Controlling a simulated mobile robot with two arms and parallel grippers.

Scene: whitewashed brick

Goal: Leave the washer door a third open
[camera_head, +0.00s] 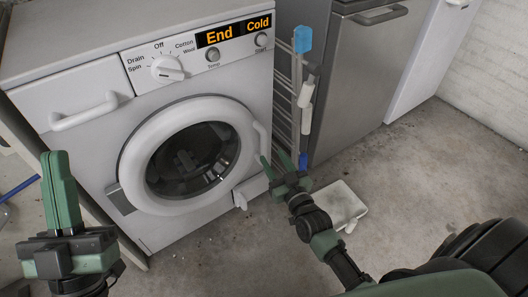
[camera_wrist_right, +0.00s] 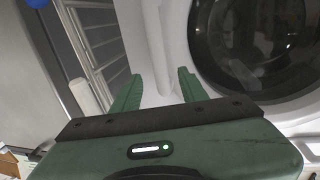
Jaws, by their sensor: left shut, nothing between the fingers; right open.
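The white washer (camera_head: 190,75) stands at the left, its panel reading "End" and "Cold". Its round door (camera_head: 135,160), a white ring around dark glass, looks shut against the front; the ring also shows in the right wrist view (camera_wrist_right: 197,58). A white door handle (camera_head: 262,135) stands out at the door's right edge. My right gripper (camera_head: 275,160) is open just below and right of this handle. In the right wrist view a white bar, seemingly the handle (camera_wrist_right: 157,45), lies between and beyond the fingers; contact is unclear. My left gripper (camera_head: 59,155) is shut and empty, left of the door.
A rack (camera_head: 284,95) with a blue block (camera_head: 303,39) and white rolls stands in the gap right of the washer. A grey appliance (camera_head: 355,85) is beyond it. A white flat box (camera_head: 339,203) lies on the floor near my right arm. Floor at the right is clear.

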